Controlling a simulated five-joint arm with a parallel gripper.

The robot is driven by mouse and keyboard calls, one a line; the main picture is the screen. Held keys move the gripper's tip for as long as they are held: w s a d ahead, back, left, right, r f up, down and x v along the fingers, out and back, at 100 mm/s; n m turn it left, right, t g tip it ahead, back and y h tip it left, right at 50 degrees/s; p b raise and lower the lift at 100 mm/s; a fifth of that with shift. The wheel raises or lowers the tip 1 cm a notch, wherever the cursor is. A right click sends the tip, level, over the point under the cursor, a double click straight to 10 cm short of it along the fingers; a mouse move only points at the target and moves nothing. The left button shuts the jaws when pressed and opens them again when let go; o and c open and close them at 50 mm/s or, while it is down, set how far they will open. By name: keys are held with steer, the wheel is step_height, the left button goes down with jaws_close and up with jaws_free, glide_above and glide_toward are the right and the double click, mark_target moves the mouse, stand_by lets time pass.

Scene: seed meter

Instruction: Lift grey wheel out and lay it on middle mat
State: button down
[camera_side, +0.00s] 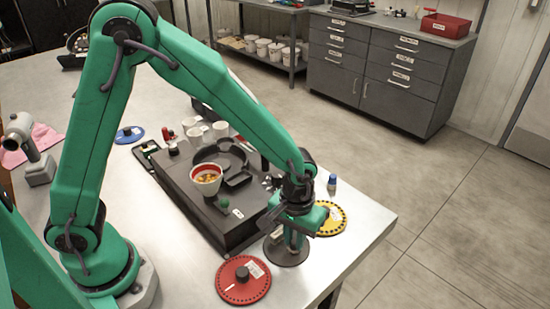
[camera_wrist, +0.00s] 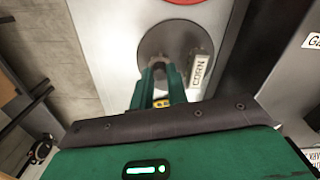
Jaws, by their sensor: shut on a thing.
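The grey wheel (camera_side: 290,257) is a dark round disc with a white label, over the table between a red wheel (camera_side: 236,291) and a yellow wheel (camera_side: 335,226). In the wrist view the grey wheel (camera_wrist: 150,42) shows its label reading CORN. My gripper (camera_side: 292,242) is above the disc, and in the wrist view (camera_wrist: 160,68) its fingers are shut on the central knob. I cannot make out a mat under the disc, nor whether the disc touches down. The dark meter housing (camera_side: 200,212) has a round recess (camera_side: 228,152) that looks empty.
A small blue-topped bottle (camera_side: 332,182) stands by the yellow wheel, near the table's right edge.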

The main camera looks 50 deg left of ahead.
steer(key=shift+f, duration=0.45)
stand_by(0.4)
steer(key=c, duration=1.1)
jaws_free()
steer(key=shift+o, duration=0.2)
steer(key=shift+r, duration=3)
